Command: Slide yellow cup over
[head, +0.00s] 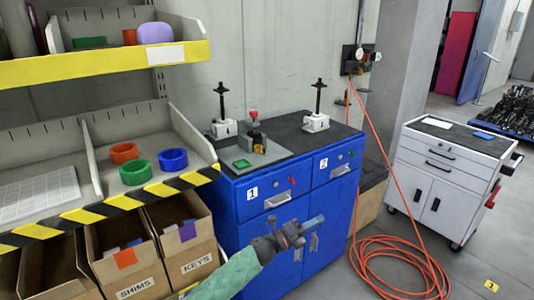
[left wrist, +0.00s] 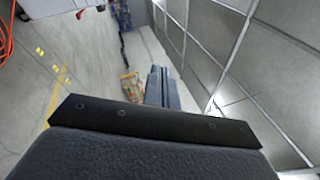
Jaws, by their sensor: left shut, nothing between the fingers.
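A small yellow piece (head: 259,147), perhaps the yellow cup, is on top of the blue cabinet (head: 265,238), beside a dark block with a red knob (head: 253,113). It is too small to make out its shape well. My left gripper (head: 319,222) is in front of the cabinet's doors, below its top and apart from the yellow piece. Its fingers are shut and empty; they also show together in the left wrist view (left wrist: 160,88). My right gripper is in neither view.
Two screw jacks, a left one (head: 223,128) and a right one (head: 317,121), stand on the cabinet top. A green square (head: 241,163) lies near its front edge. A shelf with coloured rings (head: 173,160) is at left. An orange hose (head: 385,262) coils on the floor near a white cart (head: 447,180).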

